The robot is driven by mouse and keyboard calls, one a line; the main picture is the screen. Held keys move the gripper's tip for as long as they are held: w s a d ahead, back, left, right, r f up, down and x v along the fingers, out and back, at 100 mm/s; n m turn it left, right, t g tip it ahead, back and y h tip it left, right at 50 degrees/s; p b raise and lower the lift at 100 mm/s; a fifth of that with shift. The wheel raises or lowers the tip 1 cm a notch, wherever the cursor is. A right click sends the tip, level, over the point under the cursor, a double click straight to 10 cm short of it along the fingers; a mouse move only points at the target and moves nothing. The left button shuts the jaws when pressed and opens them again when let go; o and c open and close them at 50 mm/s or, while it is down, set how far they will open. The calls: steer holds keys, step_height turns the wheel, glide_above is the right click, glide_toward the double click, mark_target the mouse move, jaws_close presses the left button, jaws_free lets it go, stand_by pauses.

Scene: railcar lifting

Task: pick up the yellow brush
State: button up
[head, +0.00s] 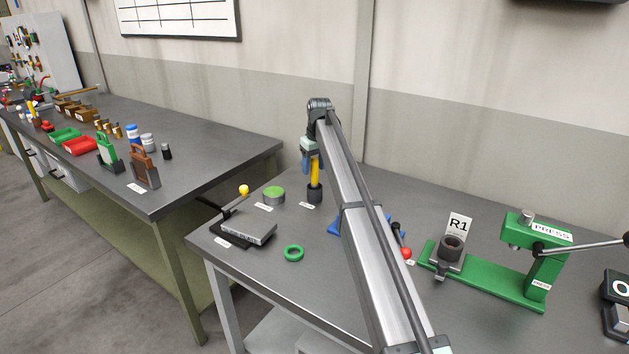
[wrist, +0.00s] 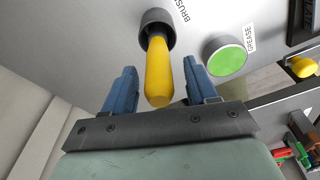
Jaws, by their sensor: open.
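The yellow brush (wrist: 158,75) stands with its handle up in a dark round holder (wrist: 156,24) on the bench. In the head view the brush (head: 315,170) shows just below my gripper, with the dark holder (head: 314,193) under it. My gripper (wrist: 153,82) is open, with a blue finger on each side of the yellow handle. Gaps show between the fingers and the handle in the wrist view. The head view shows my gripper (head: 308,160) only partly, above and beside the brush. The bristle end is hidden in the holder.
A green-topped grease tin (head: 273,195) stands left of the brush. A black tool with a yellow knob (head: 244,190), a grey block (head: 249,233) and a green ring (head: 293,253) are nearby. A green press (head: 520,260) stands right. My arm hides part of a blue object (head: 345,227).

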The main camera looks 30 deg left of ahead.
jaws_close()
stand_by(0.5)
steer(key=shift+r, duration=0.15)
